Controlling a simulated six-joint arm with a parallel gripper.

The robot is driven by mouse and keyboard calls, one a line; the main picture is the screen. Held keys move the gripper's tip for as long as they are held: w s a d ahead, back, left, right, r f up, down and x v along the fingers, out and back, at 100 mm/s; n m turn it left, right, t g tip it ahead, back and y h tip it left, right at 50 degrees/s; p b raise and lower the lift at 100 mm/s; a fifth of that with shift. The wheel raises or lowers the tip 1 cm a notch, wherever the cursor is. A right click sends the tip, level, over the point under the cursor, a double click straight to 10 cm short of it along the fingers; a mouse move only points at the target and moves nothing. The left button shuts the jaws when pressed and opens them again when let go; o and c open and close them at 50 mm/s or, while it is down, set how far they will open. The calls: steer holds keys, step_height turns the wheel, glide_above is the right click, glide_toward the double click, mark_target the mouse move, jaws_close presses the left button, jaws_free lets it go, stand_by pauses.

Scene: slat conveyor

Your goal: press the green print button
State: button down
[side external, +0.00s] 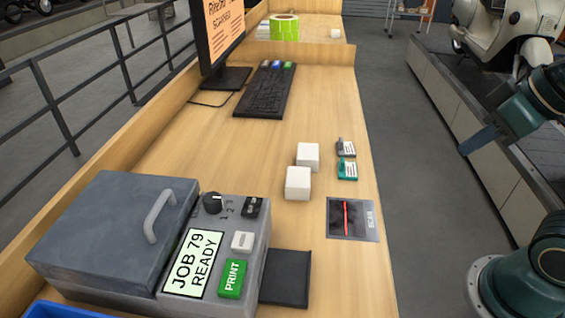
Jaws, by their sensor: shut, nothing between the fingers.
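The green PRINT button (232,279) is on the front right of the grey printer (250,250), beside a display (193,264) reading "JOB 79 READY". Nothing touches or covers the button. My gripper (466,148) is at the right, over the floor side of the bench, far up and to the right of the button. Its narrow blue end is shut and empty, pointing left toward the bench.
The printer also has a grey lid with a handle (159,215), a black knob (212,203), a white switch (242,241) and a black switch (252,207). Two white cubes (298,183), small cards (347,170) and a scan pad (364,222) lie nearby. A monitor (220,40) and keyboard (264,92) stand behind.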

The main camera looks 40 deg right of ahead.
steer(key=shift+w, duration=0.1)
stand_by(0.8)
steer(key=w+a+r+n+y, duration=0.2)
steer(key=w+a+r+n, duration=0.1)
steer(key=w+a+n, duration=0.35)
steer(key=n+y, duration=0.6)
steer(key=n, duration=0.8)
glide_above(242, 275)
steer(key=shift+r+g, duration=0.2)
steer(key=shift+g, duration=0.1)
steer(key=shift+f, duration=0.15)
steer(key=shift+f, duration=4.25)
